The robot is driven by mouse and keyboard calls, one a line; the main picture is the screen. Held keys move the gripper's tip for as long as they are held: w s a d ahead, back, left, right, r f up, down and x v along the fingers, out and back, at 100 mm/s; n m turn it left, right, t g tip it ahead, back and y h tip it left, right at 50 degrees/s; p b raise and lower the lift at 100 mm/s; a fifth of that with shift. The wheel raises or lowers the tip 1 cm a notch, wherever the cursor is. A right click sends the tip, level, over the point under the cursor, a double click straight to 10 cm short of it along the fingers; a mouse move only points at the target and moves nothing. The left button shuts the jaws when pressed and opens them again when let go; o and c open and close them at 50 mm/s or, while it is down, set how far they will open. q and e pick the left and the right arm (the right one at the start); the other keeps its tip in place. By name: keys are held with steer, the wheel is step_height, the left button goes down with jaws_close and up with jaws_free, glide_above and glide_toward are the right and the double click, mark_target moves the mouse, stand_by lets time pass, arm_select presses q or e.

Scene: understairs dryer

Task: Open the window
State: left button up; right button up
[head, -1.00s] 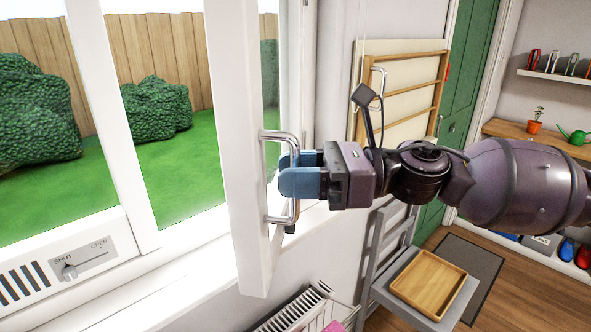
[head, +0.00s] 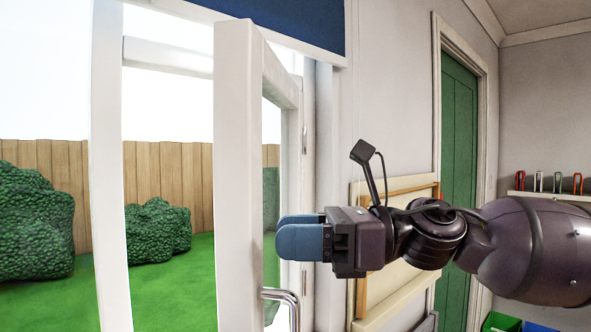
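The white window sash (head: 238,170) is swung inward, with a clear gap between it and the white frame post (head: 108,170). Its silver handle (head: 283,296) sits low on the sash; only its upper end shows above the bottom edge of the picture. My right gripper (head: 300,238) comes in from the right, with its blue fingers beside the sash and above the handle's top end. The fingers appear apart from the handle. They overlap from this side, so their gap cannot be judged. My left gripper is out of view.
A dark blue blind (head: 290,22) hangs above the window. Wooden-framed panels (head: 395,190) stand against the wall behind my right arm. A green door (head: 458,150) and a shelf (head: 550,197) are further right.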

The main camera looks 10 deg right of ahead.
step_height(320, 180, up, 8)
steer(key=shift+f, duration=0.2)
stand_by(0.4)
